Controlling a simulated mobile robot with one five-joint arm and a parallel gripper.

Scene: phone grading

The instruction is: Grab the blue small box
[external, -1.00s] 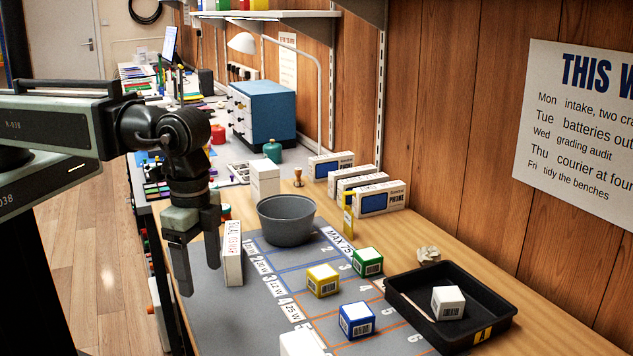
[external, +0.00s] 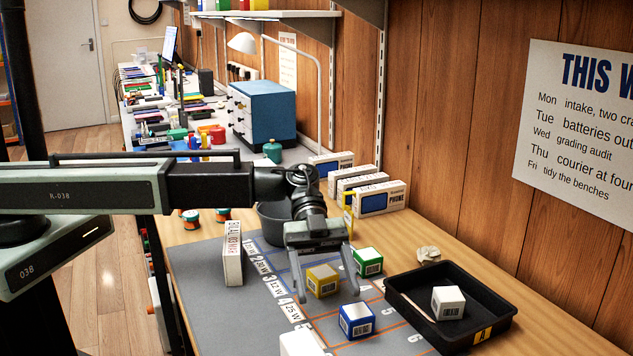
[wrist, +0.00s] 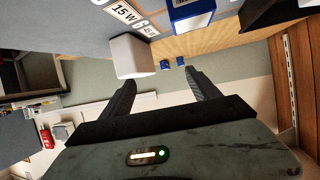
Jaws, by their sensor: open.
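I cannot tell the exact depth gap. In the wrist view the blue box (wrist: 192,14) is at the top, beyond my open gripper (wrist: 160,85), with nothing between the fingers.
A green box (external: 368,262) stands behind the blue box. A black tray (external: 400,303) with a white box (external: 448,302) is at the right. Another white box (external: 300,343) stands front left, partly cut off. A grey bowl (external: 270,225) is partly hidden behind my arm.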

